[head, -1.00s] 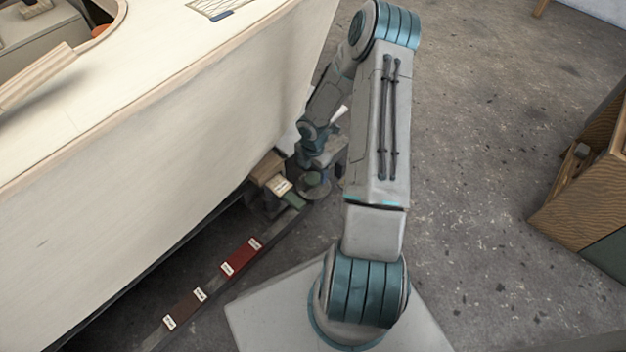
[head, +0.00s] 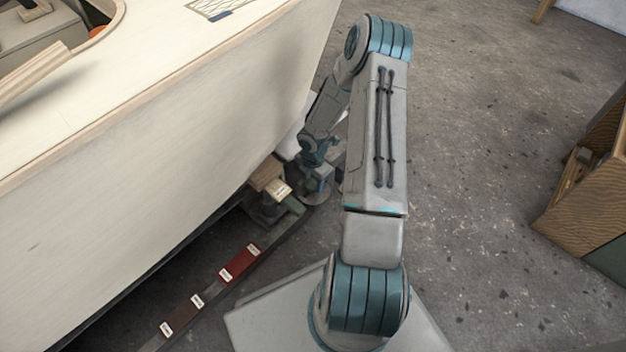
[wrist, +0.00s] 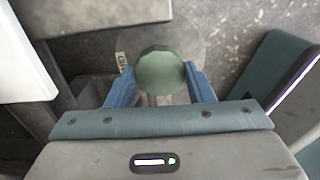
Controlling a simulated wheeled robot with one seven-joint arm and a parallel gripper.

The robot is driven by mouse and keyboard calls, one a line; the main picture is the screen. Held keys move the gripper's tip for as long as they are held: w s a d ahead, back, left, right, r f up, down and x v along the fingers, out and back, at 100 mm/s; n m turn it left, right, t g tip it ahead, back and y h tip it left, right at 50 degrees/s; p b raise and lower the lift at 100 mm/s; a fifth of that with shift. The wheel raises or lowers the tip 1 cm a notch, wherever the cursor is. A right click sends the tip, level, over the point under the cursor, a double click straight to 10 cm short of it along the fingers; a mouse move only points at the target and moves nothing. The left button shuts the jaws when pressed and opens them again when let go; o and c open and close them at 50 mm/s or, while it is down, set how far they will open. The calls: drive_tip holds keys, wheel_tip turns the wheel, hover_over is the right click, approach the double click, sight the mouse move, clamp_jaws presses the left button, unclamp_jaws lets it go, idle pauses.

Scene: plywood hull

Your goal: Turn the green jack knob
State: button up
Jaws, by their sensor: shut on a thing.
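The green jack knob (wrist: 160,76) shows in the wrist view as a round, dull green cap. It sits between the two blue fingers of my gripper (wrist: 158,70), which are shut on its sides. A pale, see-through disc shows around and beyond the knob. In the head view my gripper (head: 316,183) is low beside the hull's lower end, and the knob itself is mostly hidden by my wrist and fingers.
The pale plywood hull (head: 180,160) fills the left. Below it a dark rail carries a green labelled patch (head: 294,205), a red one (head: 240,263) and a brown one (head: 181,315). A wooden cabinet (head: 590,200) stands at right.

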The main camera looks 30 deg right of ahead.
drive_tip(key=shift+m, duration=0.3)
drive_tip(key=m+p, duration=0.1)
drive_tip(key=m, duration=0.2)
drive_tip(key=shift+m, duration=0.3)
drive_tip(key=m+p, duration=0.1)
drive_tip(key=m, duration=0.3)
drive_tip(key=shift+m, duration=0.3)
drive_tip(key=m+p, duration=0.1)
drive_tip(key=m, duration=0.3)
drive_tip(key=shift+m, duration=2.5)
drive_tip(key=o, duration=1)
